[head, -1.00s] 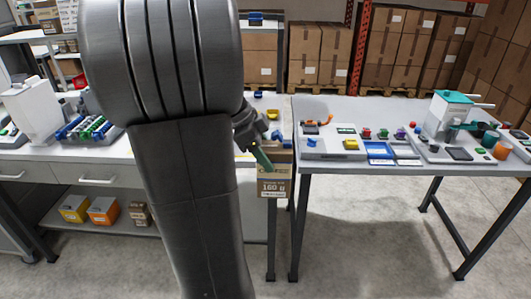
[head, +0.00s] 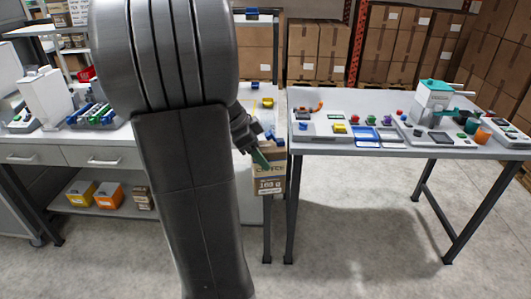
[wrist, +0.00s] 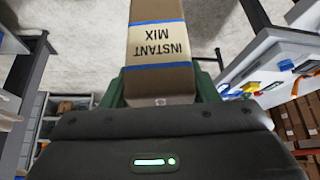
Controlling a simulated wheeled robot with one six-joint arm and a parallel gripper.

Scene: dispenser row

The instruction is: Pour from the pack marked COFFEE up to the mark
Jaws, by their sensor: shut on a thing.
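A brown cardboard pack (head: 268,180) printed COFFEE, with a weight label below, hangs at the front of the tables in the head view. My gripper (head: 261,157), with green fingers, is shut on its upper part. In the wrist view the same pack (wrist: 158,82) is between my green fingers (wrist: 160,97). A cream label reading INSTANT MIX, edged by blue tape, is on the side facing that camera. The pack's opening and any fill mark cannot be made out.
The left bench (head: 105,137) has drawers and a lower shelf with boxes. The floor in front (head: 350,240) is clear.

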